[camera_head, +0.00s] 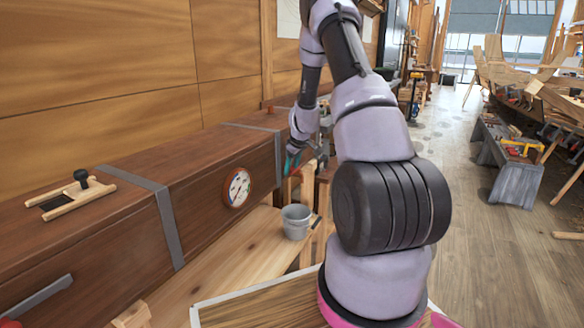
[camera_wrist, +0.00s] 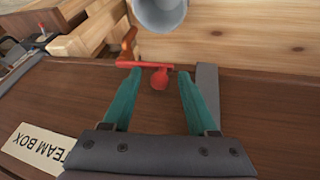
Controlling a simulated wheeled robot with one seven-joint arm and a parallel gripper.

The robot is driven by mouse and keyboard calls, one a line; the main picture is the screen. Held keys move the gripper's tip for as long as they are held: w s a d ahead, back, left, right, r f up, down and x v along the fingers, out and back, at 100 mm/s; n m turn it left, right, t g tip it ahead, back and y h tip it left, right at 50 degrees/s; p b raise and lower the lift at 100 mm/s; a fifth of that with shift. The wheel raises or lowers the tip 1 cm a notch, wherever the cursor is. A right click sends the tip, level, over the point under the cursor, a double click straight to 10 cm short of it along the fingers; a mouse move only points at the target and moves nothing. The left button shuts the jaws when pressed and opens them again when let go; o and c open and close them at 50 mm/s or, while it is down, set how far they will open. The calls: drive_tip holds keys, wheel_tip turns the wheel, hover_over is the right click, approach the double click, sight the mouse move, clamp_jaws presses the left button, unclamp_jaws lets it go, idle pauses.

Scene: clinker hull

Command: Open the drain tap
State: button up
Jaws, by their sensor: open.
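The red drain tap (camera_wrist: 159,79) shows in the wrist view on the dark wooden face of the steam box (camera_wrist: 250,110). It has a round red knob and a red bar across it, roughly crosswise to my fingers. My gripper (camera_wrist: 158,74) is open, with one teal finger on each side of the knob and a gap visible on both sides. In the head view my gripper (camera_head: 292,162) is at the far end of the steam box (camera_head: 120,235); the tap cannot be made out clearly there. A grey bucket (camera_wrist: 160,10) lies beyond the tap in the wrist view.
The bucket (camera_head: 296,222) stands on a pale wooden bench (camera_head: 225,265) beside the box. A round gauge (camera_head: 237,187) and metal straps (camera_head: 168,225) are on the box. A slider with a black knob (camera_head: 81,179) is on top. Open floor (camera_head: 480,255) lies right.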

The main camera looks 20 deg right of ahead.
clamp_jaws()
drive_tip(key=shift+r, duration=0.1)
